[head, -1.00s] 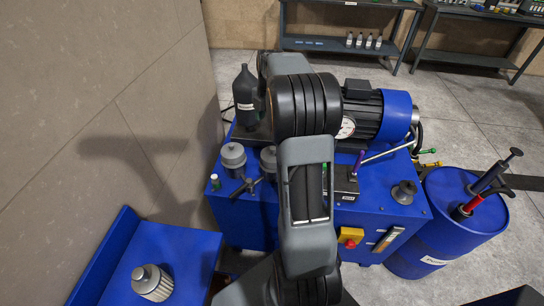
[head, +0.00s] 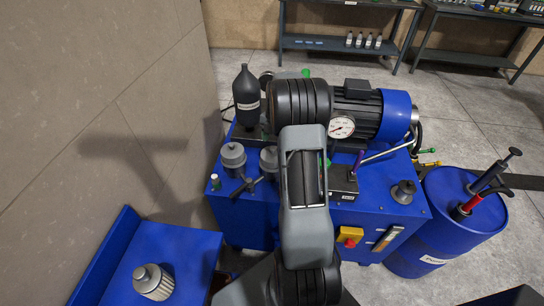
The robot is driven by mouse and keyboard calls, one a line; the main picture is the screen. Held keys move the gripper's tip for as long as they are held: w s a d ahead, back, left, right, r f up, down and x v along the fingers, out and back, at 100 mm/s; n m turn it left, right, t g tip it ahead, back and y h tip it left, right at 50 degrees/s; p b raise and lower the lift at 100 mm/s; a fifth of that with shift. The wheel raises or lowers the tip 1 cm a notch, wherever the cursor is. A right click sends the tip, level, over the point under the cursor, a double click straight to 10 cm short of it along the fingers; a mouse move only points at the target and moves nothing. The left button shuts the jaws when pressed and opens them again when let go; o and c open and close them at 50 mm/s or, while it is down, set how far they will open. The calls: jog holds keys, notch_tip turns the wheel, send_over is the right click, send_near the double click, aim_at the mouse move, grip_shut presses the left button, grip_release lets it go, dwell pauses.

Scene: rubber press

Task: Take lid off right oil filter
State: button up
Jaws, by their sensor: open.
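Two grey cylindrical oil filters with rounded lids stand on the left front of the blue machine. The left oil filter (head: 232,158) shows whole, with its lid on top. The right oil filter (head: 269,160) is just beside it, its lid on, its right side partly hidden behind my arm. My gripper is not visible; my arm rises through the middle of the picture and hides what lies behind it. I cannot tell where the gripper is relative to the right filter's lid.
A black bottle (head: 246,92) stands behind the filters, and a dark T-shaped handle (head: 243,187) in front. A motor (head: 372,112) and pressure gauge (head: 341,127) are to the right. A spare filter element (head: 153,283) sits on the blue cart (head: 190,246). A blue barrel (head: 440,225) stands right.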

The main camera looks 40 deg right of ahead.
aim_at(272, 148)
jog(key=shift+a+f+p, duration=0.15)
jog(key=shift+f+p, duration=0.05)
jog(key=shift+f, duration=1.05)
jog(key=shift+a+f+p, duration=0.1)
jog(key=shift+f+p, duration=0.1)
jog(key=shift+f, duration=1)
grip_shut()
